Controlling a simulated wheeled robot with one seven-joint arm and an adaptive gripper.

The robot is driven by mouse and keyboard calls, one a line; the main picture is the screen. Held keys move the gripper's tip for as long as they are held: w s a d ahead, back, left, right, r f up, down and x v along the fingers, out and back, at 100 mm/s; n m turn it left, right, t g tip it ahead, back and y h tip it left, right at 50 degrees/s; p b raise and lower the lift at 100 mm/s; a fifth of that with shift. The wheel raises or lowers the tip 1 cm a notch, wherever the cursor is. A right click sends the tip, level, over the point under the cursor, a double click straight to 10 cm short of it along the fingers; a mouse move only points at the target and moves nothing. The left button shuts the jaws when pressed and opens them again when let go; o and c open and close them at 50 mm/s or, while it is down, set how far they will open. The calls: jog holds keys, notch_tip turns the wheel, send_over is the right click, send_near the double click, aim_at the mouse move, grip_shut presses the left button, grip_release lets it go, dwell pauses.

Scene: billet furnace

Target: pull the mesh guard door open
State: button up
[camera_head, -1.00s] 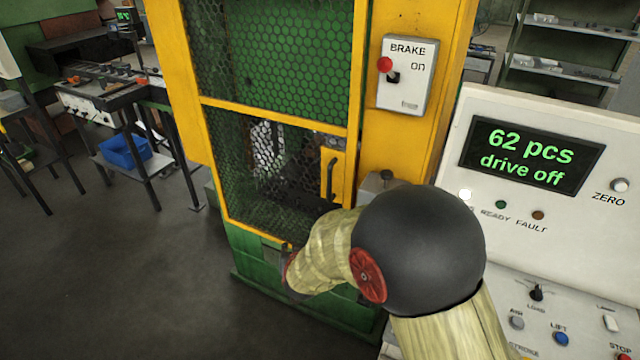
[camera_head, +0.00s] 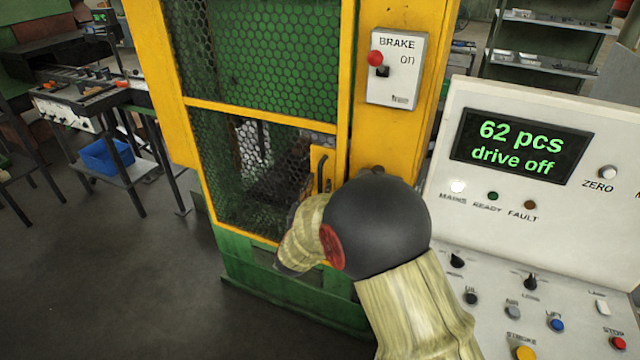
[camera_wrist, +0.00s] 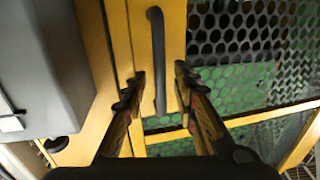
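The mesh guard door (camera_head: 265,105) has a yellow frame and dark hexagonal mesh, and it stands shut in the yellow and green machine. Its dark bar handle (camera_head: 327,170) sits on a yellow plate at the door's lower right, partly hidden by my arm. In the wrist view the handle (camera_wrist: 157,60) runs upright on the plate. My gripper (camera_wrist: 160,85) is open, with one finger on each side of the handle's lower part. I cannot tell whether the fingers touch it. In the head view my gripper is hidden behind my arm.
A brake switch box (camera_head: 397,68) with a red knob is on the right post. A control console (camera_head: 540,190) reading "62 pcs, drive off" stands close on the right. A bench with a blue bin (camera_head: 106,156) is at left. The floor before the door's left is clear.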

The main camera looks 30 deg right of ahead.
jog(key=shift+x, duration=1.15)
jog(key=shift+c, duration=1.1)
grip_shut()
